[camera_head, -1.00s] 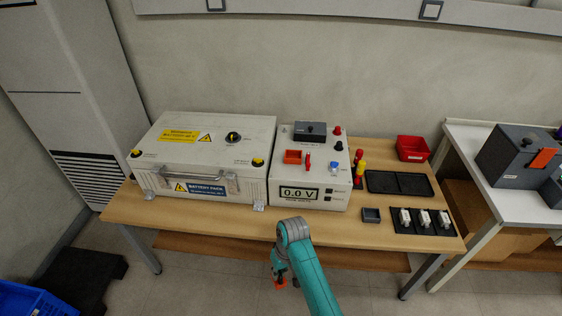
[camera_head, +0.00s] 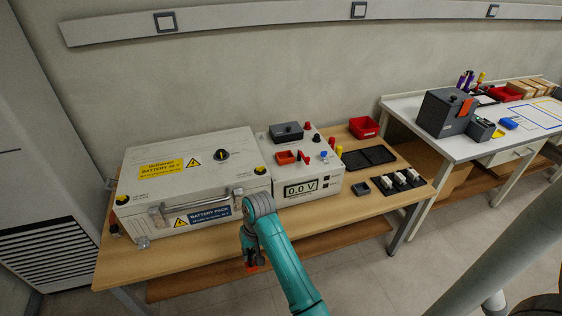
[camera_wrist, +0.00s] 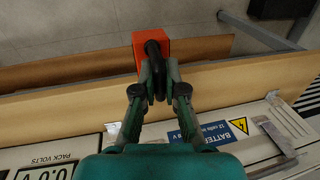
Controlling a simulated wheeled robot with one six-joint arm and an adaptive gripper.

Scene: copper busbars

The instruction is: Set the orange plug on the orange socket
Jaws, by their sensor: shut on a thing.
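My gripper (camera_wrist: 158,75) is shut on the orange plug (camera_wrist: 149,41), a block with a black curved handle. In the head view the gripper hangs low in front of the table edge, partly hidden by my arm, with a bit of the orange plug (camera_head: 253,267) showing under it. An orange square fitting (camera_head: 285,157) sits on top of the white meter box (camera_head: 318,186), which reads 0.0 V. Another orange part (camera_head: 466,107) is on a dark grey box on the white table. I cannot tell which of these is the orange socket.
A white battery pack (camera_head: 190,173) fills the left of the wooden table (camera_head: 115,262). Black trays (camera_head: 369,157), a red bin (camera_head: 363,127) and several white parts (camera_head: 400,178) are at its right. A white table (camera_head: 405,108) stands beyond. Floor in front is clear.

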